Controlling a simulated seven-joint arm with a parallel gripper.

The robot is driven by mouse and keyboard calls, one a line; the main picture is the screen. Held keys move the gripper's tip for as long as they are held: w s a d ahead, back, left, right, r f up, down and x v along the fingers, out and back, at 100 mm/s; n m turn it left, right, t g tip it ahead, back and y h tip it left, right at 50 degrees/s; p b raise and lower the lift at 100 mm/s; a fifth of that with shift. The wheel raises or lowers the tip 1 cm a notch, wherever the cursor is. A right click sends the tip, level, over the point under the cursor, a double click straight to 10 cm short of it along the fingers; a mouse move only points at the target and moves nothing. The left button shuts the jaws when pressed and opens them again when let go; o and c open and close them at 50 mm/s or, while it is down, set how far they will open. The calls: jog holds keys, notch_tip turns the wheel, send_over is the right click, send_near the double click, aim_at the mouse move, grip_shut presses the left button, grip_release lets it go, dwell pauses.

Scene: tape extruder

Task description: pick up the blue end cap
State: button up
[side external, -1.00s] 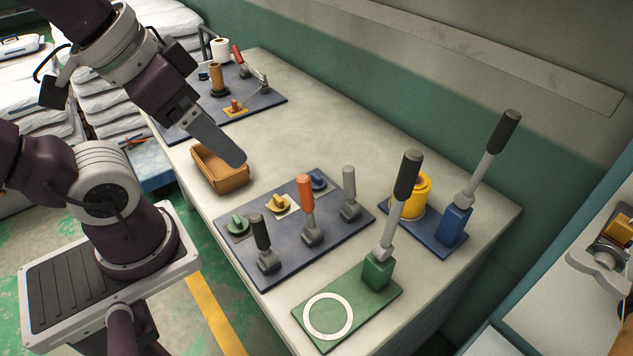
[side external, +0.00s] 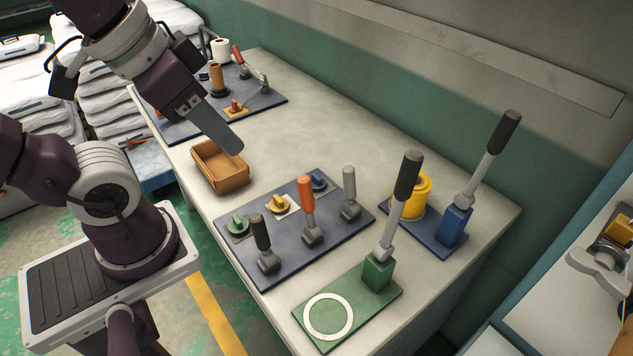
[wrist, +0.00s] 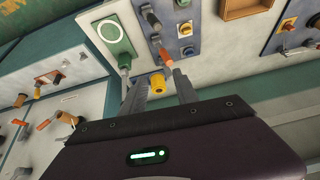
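I cannot clearly make out an end cap. The closest blue part is a small blue knob (side external: 317,182) at the back right of the middle dark blue panel (side external: 275,243); a small knob also shows in the wrist view (wrist: 189,50). My gripper (side external: 235,150) hangs above the far side of the open brown tray (side external: 222,184), to the left of the panel and well apart from the knob. In the wrist view the two grey fingers (wrist: 160,86) stand apart with nothing seen held between them.
Upright levers with orange (side external: 306,195), grey (side external: 349,188) and black handles rise near the blue knob. A green base (side external: 380,302) with a tall lever stands in front, and a yellow cylinder (side external: 417,190) at the right. The tabletop (side external: 315,120) behind the panel is clear.

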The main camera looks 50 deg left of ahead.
jog(key=w+a+m+g, duration=0.15)
jog(key=w+m, duration=0.25)
jog(key=w, duration=0.4)
jog(key=m+g, duration=0.4)
jog(key=m, duration=0.9)
send_over(317, 176)
jog(key=f, duration=2.3)
jog(key=shift+w+d+f, duration=0.2)
jog(key=shift+w+f, duration=0.05)
jog(key=f, duration=0.6)
jog(key=shift+s+a+f, duration=0.2)
jog(key=shift+s+f, duration=0.1)
jog(key=shift+f, duration=0.05)
grip_shut()
